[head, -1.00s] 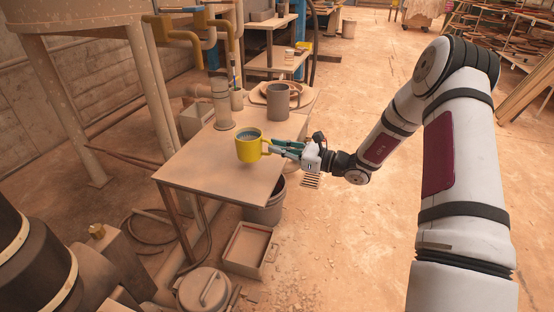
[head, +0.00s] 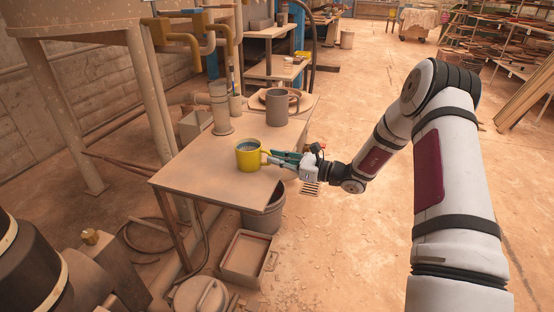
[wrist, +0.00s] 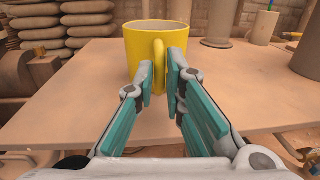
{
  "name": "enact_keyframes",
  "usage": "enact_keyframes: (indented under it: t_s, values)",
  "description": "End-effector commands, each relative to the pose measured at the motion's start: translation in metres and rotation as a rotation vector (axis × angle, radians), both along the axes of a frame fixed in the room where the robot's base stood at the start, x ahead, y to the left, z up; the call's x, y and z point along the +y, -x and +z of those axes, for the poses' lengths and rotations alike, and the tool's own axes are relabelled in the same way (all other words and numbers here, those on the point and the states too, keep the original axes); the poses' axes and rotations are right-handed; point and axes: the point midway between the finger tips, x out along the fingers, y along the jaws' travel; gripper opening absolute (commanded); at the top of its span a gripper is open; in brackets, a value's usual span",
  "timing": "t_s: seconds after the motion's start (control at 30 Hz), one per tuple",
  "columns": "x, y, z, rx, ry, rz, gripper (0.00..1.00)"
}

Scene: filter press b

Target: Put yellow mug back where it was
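My gripper (head: 270,157) reaches in from the right. Its two teal-padded fingers (wrist: 161,82) are closed in on either side of the handle. The mug's base is partly hidden by the fingers in the wrist view. It looks to be at or just above the tabletop; I cannot tell for sure.
A grey mug (head: 277,107) and a tall grey cylinder (head: 221,109) stand toward the back of the table. The front-left tabletop is clear. A bucket (head: 264,217) and tray (head: 246,256) are on the floor.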

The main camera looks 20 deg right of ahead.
Motion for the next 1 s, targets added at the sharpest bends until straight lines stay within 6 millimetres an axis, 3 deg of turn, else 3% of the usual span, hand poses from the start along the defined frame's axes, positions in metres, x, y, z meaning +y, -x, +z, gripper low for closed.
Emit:
enact_keyframes:
  t_s: [0.43, 1.0]
  values:
    - [-0.001, 0.001, 0.004, 0.001, 0.001, -0.001, 0.29]
    - [-0.076, 0.068, 0.004, 0.0, 0.0, -0.002, 0.29]
